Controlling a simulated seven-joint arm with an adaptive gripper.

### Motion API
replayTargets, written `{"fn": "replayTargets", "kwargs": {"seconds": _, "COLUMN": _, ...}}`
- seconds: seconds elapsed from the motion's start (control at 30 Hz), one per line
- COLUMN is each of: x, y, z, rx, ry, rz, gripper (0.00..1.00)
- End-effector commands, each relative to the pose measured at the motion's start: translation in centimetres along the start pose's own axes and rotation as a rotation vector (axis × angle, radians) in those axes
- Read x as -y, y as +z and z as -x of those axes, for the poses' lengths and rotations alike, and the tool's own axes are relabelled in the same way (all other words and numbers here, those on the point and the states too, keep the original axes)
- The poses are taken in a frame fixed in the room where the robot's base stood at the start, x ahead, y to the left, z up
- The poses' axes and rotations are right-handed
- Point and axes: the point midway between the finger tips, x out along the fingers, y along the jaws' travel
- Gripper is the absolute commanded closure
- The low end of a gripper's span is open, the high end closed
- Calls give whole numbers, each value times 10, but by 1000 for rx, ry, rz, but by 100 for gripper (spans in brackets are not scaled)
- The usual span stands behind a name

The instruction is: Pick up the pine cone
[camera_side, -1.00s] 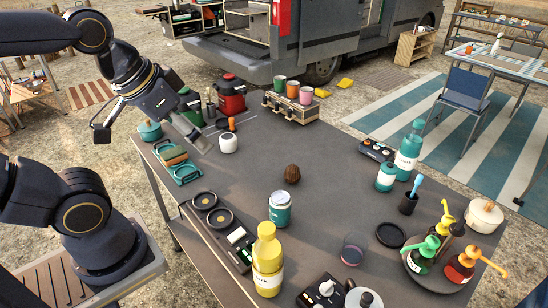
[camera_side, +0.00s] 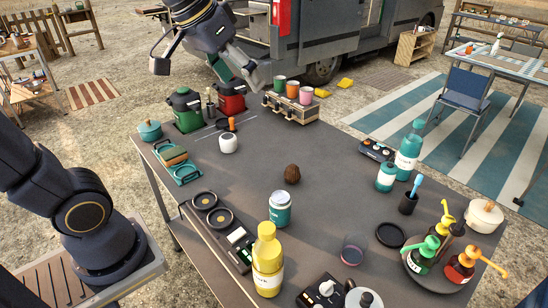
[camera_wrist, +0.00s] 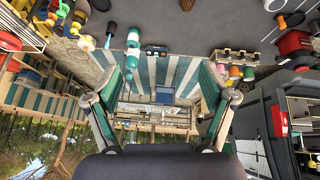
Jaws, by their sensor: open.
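The pine cone (camera_side: 292,174) is small, brown and rounded. It sits alone on the middle of the grey table (camera_side: 330,160) in the side view. In the wrist view a brown shape at the top edge, cut off by the frame, looks like the pine cone (camera_wrist: 187,4). My gripper (camera_side: 240,68) is raised at the back, up and left of the pine cone in the side view, well apart from it. In the wrist view my gripper (camera_wrist: 163,75) has its two fingers spread wide with nothing between them.
A crate with coloured cups (camera_side: 290,106), a red canister (camera_side: 231,95) and a green canister (camera_side: 185,110) stand at the table's back. The table around the cone is clear.

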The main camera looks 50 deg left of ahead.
Motion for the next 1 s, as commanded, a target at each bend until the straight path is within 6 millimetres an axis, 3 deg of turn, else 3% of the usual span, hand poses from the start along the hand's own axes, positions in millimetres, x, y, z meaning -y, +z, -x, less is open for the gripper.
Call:
{"fn": "replayTargets", "kwargs": {"seconds": 0.1, "x": 8, "y": -53, "z": -36, "rx": 69, "ry": 11, "rz": 71, "gripper": 18}}
{"fn": "replayTargets", "kwargs": {"seconds": 0.2, "x": 22, "y": -88, "z": -79, "rx": 130, "ry": 25, "rz": 135, "gripper": 18}}
{"fn": "replayTargets", "kwargs": {"seconds": 0.37, "x": 57, "y": -117, "z": -164, "rx": 237, "ry": 46, "rz": 245, "gripper": 18}}
{"fn": "replayTargets", "kwargs": {"seconds": 0.5, "x": 88, "y": -112, "z": -230, "rx": 324, "ry": 56, "rz": 326, "gripper": 18}}
{"fn": "replayTargets", "kwargs": {"seconds": 0.6, "x": 104, "y": -97, "z": -262, "rx": 378, "ry": 56, "rz": 364, "gripper": 18}}
{"fn": "replayTargets", "kwargs": {"seconds": 0.8, "x": 117, "y": -75, "z": -290, "rx": 427, "ry": 53, "rz": 398, "gripper": 18}}
{"fn": "replayTargets", "kwargs": {"seconds": 1.0, "x": 110, "y": -57, "z": -330, "rx": 428, "ry": 53, "rz": 396, "gripper": 18}}
